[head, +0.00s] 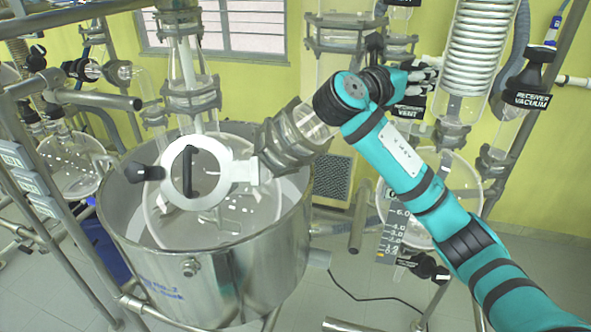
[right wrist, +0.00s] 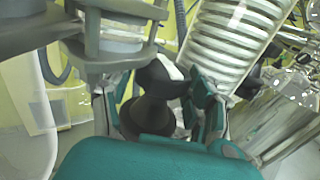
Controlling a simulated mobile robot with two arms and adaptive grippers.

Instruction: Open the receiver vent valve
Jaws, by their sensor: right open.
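The receiver vent valve is marked by a black "RECEIVER VENT" label (head: 408,112) at the upper right of the head view, beside the coiled glass condenser. My right gripper (head: 424,72) is right at that valve and hides much of it. In the right wrist view a black valve handle (right wrist: 148,112) with a flared stem stands between the two fingers of the right gripper (right wrist: 158,98). The fingers are open, one on each side of the handle. Whether either finger touches it I cannot tell. My left gripper is not in view.
The coiled condenser (head: 476,50) stands just right of the gripper, with the "RECEIVER VACUUM" valve (head: 530,85) beyond it. A large steel vessel (head: 210,275) with a glass reactor fills the left centre.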

